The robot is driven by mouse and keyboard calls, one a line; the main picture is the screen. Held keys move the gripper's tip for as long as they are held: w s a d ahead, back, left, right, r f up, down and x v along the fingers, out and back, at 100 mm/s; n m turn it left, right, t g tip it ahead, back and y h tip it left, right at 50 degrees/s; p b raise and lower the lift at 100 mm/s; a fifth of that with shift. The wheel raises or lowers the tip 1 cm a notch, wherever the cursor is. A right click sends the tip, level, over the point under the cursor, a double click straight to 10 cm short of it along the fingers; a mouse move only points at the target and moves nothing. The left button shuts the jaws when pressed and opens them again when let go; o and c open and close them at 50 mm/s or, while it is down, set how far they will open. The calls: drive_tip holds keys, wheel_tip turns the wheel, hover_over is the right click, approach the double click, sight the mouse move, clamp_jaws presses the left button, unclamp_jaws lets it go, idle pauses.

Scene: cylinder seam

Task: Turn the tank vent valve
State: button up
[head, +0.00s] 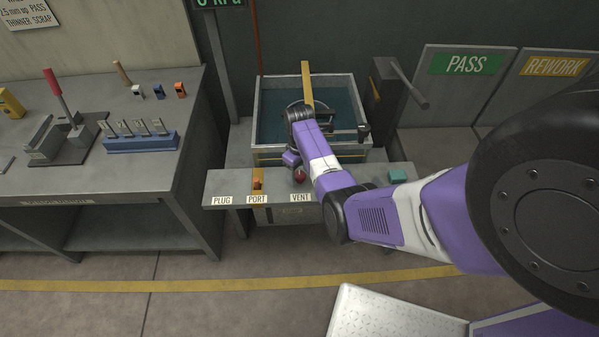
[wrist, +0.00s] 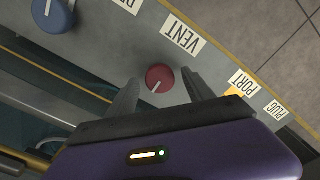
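The vent valve is a round red knob (wrist: 160,78) with a pale line across it, beside the VENT label (wrist: 184,35) on the grey shelf in front of the tank. In the head view the red knob (head: 299,175) shows just left of my arm, above the VENT label. My gripper (wrist: 158,88) is open, with one finger on each side of the red knob in the wrist view. I cannot tell whether the fingers touch it. In the head view my wrist hides the fingertips. The water tank (head: 262,122) stands behind the shelf.
A blue knob (wrist: 52,18) sits farther along the shelf. PORT (head: 257,198) and PLUG (head: 222,201) labels are left of VENT, with an orange fitting (head: 257,183) at PORT. A workbench (head: 100,178) stands at left.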

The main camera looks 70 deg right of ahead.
sight(299, 174)
drive_tip(key=shift+r, duration=3.9)
